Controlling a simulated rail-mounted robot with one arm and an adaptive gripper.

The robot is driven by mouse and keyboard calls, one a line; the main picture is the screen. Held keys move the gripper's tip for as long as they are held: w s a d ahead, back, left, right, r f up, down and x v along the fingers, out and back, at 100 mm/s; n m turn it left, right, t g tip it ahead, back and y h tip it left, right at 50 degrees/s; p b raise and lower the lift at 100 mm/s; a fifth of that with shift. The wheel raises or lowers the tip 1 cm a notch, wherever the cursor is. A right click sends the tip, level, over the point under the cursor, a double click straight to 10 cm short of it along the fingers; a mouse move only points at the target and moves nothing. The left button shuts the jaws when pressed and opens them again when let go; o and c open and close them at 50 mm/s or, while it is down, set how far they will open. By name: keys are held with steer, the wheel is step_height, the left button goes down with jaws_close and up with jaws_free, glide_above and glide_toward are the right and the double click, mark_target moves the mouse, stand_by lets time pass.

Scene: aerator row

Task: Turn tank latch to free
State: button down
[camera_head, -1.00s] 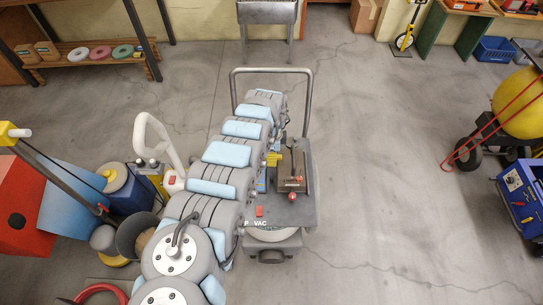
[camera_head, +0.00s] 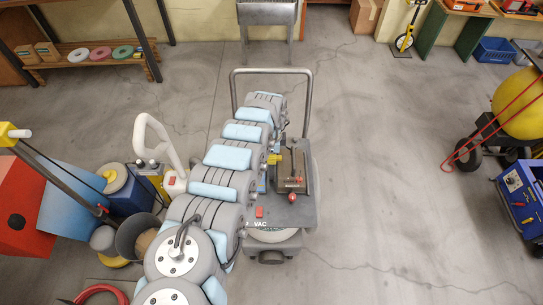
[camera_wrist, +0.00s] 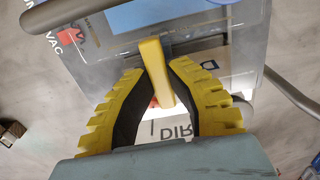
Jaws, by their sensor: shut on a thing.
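The tank latch (camera_wrist: 157,72) is a yellow lever-like bar in the wrist view, standing between the fingers of my gripper (camera_wrist: 159,84). The yellow fingers with dark pads are shut on it, close to its sides. The latch sits on the grey vacuum machine, which shows in the head view (camera_head: 298,212) with the letters "VAC" on its front. A sign with the letters "DIR" (camera_wrist: 175,130) shows beyond the fingers. In the head view my arm hides most of the latch area; a small yellow patch shows beside the arm, and I cannot tell whether it is latch or finger.
A brown box with a lever and red knobs (camera_head: 291,172) sits on the machine. A metal push handle (camera_head: 271,71) rises at its back. A bin (camera_head: 135,238) and a blue drum (camera_head: 127,190) stand close on the left.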

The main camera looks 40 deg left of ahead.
steer(key=n+p, duration=0.2)
steer(key=n, duration=0.1)
steer(key=shift+d+n+p, duration=0.1)
steer(key=shift+n+p, duration=0.2)
steer(key=shift+n, duration=0.1)
steer(key=n+p, duration=0.1)
steer(key=n, duration=0.3)
steer(key=shift+f+n, duration=0.1)
steer(key=shift+n, duration=0.2)
steer(key=n, duration=0.5)
steer(key=shift+n+b, duration=0.85)
steer(key=shift+n, duration=1.45)
steer(key=c, duration=1)
jaws_free()
